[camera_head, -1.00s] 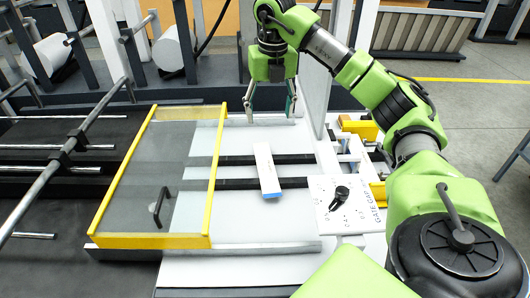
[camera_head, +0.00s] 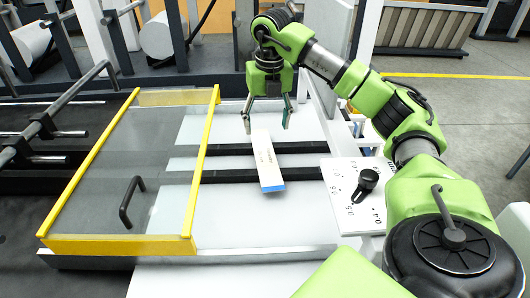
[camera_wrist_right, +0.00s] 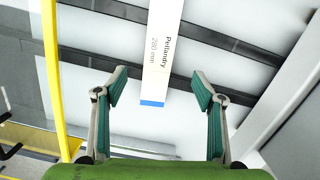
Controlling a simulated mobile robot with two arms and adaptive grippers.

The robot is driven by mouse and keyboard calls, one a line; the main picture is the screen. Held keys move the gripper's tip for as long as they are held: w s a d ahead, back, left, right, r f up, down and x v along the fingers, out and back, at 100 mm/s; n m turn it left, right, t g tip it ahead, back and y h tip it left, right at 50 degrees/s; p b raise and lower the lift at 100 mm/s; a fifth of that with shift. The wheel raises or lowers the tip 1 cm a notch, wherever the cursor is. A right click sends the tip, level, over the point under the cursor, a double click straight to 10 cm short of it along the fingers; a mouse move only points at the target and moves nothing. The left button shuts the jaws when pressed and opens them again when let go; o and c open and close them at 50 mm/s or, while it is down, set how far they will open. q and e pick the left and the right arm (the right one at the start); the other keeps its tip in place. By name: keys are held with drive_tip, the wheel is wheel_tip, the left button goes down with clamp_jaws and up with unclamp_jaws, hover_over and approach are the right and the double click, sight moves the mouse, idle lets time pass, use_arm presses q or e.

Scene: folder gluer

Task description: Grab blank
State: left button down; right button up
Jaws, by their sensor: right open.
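The blank (camera_head: 267,164) is a narrow white flat strip with a blue end, lying across two dark belts on the pale machine bed. In the right wrist view the blank (camera_wrist_right: 162,50) shows print reading "280 mm", with its blue end towards me between the finger lines. My right gripper (camera_head: 266,121) is open and empty, at the far end of the blank and apparently above it. In the wrist view the right gripper (camera_wrist_right: 162,92) has its teal fingers spread, one on each side of the blank, not touching it. My left gripper is not in view.
A yellow-framed clear guard (camera_head: 205,150) with a black handle (camera_head: 131,202) stands left of the blank. A white panel with a black knob (camera_head: 367,180) is at the right. Dark belts (camera_head: 225,175) cross the bed; the bed in front is clear.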

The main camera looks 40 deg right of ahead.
sight(265, 156)
drive_tip(key=f, duration=0.7)
drive_tip(key=w+f+p, duration=0.1)
drive_tip(key=f, duration=0.2)
drive_tip(key=shift+d+f, duration=0.25)
drive_tip(key=c, duration=0.8)
